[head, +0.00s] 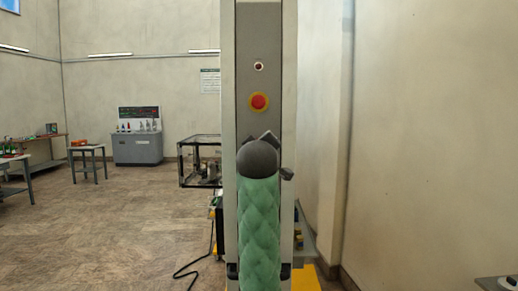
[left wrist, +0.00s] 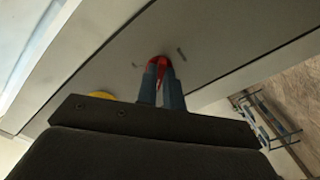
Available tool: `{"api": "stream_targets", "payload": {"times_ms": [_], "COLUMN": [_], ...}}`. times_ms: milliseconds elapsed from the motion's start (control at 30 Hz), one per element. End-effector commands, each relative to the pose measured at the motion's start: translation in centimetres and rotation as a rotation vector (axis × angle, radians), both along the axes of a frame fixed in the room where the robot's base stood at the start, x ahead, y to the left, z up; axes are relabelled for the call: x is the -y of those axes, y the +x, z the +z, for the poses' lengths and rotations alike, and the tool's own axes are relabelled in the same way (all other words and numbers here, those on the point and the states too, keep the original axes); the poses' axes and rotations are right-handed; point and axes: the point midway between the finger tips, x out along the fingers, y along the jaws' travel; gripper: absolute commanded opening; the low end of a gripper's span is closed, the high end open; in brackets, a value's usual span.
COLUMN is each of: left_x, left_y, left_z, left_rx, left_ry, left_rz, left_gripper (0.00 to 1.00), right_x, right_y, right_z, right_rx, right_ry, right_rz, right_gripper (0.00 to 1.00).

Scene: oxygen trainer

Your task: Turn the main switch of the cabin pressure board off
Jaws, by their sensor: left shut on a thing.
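The board (head: 260,35) is a tall, narrow grey panel straight ahead in the head view. In the left wrist view, my left gripper (left wrist: 161,66) is shut on a red switch handle (left wrist: 159,59) on the grey panel face (left wrist: 215,40). Part of a yellow ring (left wrist: 103,95) shows beside it. In the head view my green arm hides the handle and the fingertips. My right gripper is in neither view.
A walled room lies behind the board. A wall (head: 430,130) fills the right.

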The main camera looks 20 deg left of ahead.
Motion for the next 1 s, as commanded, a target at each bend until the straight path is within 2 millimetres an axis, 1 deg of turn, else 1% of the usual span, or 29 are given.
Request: {"api": "stream_targets", "payload": {"times_ms": [300,733,767,800,867,1000], "left_x": [-0.01,-0.05,-0.05,-0.05,-0.05,-0.03], "left_y": [-0.01,-0.02,-0.02,-0.02,-0.01,-0.01], "left_z": [0.00,0.02,0.02,0.02,0.02,0.02], "left_rx": [0.020,0.023,0.023,0.023,0.023,0.023], "left_ry": [-0.070,-0.077,-0.077,-0.077,-0.077,-0.077], "left_rz": [0.000,0.001,0.001,0.001,0.001,0.001], "left_gripper": [0.00,0.00,0.11,0.18,0.30,0.31], "right_x": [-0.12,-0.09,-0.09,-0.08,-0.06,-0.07], "right_y": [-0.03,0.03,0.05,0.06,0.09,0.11], "right_z": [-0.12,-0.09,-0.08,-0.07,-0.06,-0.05], "right_rx": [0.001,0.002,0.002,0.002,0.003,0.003], "right_ry": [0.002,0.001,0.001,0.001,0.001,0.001], "right_rz": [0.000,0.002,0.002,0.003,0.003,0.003], "right_gripper": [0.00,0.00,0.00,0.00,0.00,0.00]}}
